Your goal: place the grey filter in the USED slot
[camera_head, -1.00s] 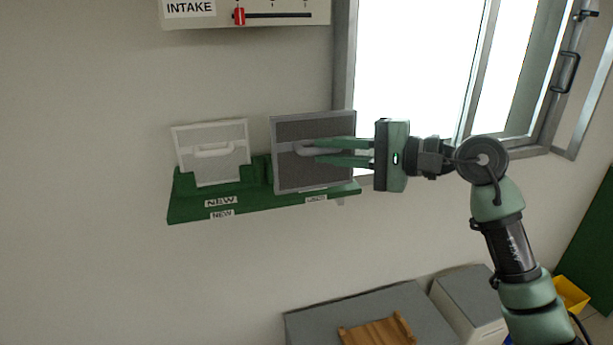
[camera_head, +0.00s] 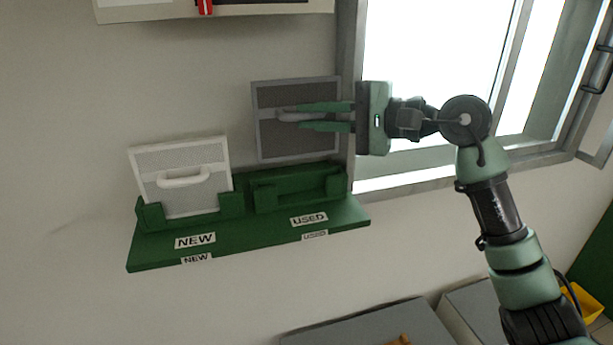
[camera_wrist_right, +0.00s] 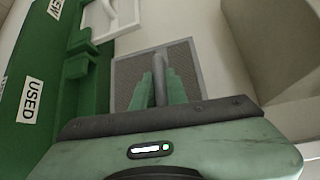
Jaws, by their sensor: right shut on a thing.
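The grey filter (camera_head: 298,142) has a grey frame and dark mesh. My right gripper (camera_head: 300,115) is shut on its handle and holds it upright, above and behind the USED slot (camera_head: 296,190) in the head view. The USED slot is an empty green holder on the right of a green shelf (camera_head: 250,234). In the right wrist view the filter (camera_wrist_right: 190,60) shows beyond the fingers (camera_wrist_right: 158,88), and the USED label (camera_wrist_right: 29,100) is at the left. My left gripper is not in view.
A white filter (camera_head: 182,178) stands in the NEW slot on the left of the shelf. A window (camera_head: 435,80) is at the right. A panel with a red slider (camera_head: 205,6) is at the top. Grey-topped furniture (camera_head: 375,328) is below.

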